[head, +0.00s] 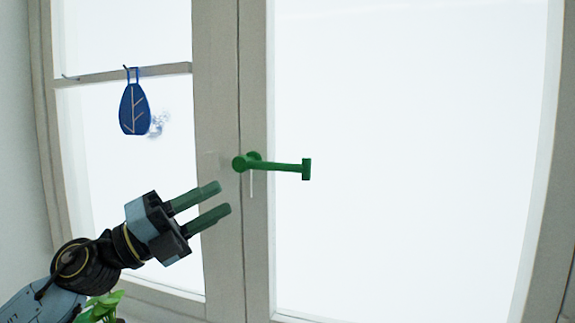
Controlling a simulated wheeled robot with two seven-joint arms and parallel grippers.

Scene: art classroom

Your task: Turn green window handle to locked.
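The green window handle (278,165) is mounted on the window's middle frame in the head view. Its lever lies nearly level, pointing right from the round pivot, with a short crosspiece at its end. A thin pale vertical mark shows on the frame just below the pivot. My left gripper (216,199) is to the lower left of the handle. Its two fingers are parallel with a clear gap between them, and nothing is held. The fingertips point right and slightly up, apart from the pivot. My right gripper is not in view.
A blue leaf-shaped ornament (133,109) hangs from the crossbar (165,73) of the left pane. Green leaves (100,306) show at the bottom left, near my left arm. The space right of and below the lever is clear in front of the bright pane.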

